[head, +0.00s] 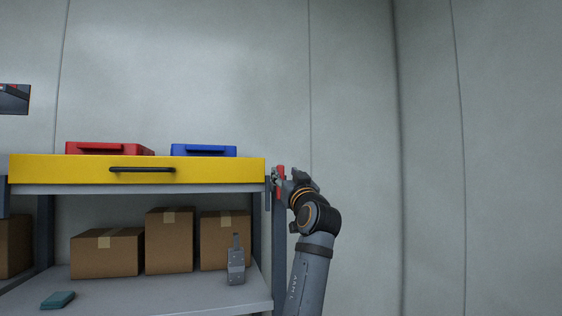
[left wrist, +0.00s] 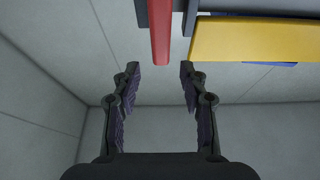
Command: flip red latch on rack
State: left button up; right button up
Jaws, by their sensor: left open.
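The red latch (head: 281,182) is a narrow red bar at the right front post of the rack (head: 279,240). In the left wrist view the latch (left wrist: 160,35) hangs down from the top edge, its lower end near the gap between my fingertips. My left gripper (head: 287,182) is at the latch in the head view, partly overlapping it. In the left wrist view my left gripper (left wrist: 160,73) is open, with clear space between its fingers. I cannot tell whether a finger touches the latch. My right gripper is not in view.
A yellow drawer front (head: 220,171) with a dark handle (head: 142,169) is left of the latch. Red (head: 95,149) and blue (head: 204,151) cases rest above it. Cardboard boxes (head: 168,241), a grey bracket-like part (head: 236,266) and a teal item (head: 58,300) are below. Right is clear.

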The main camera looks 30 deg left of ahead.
aim_at(281, 167)
pick_arm(q)
jog(key=p+x, duration=0.2)
jog(key=x, duration=0.3)
jog(key=shift+s+a+r, duration=0.1)
jog(key=shift+w+a+p, duration=0.25)
jog(key=shift+w+p, duration=0.05)
jog(key=shift+w, duration=0.05)
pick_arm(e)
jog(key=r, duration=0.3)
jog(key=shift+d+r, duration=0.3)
pick_arm(q)
jog(key=shift+c, duration=0.3)
grip_shut()
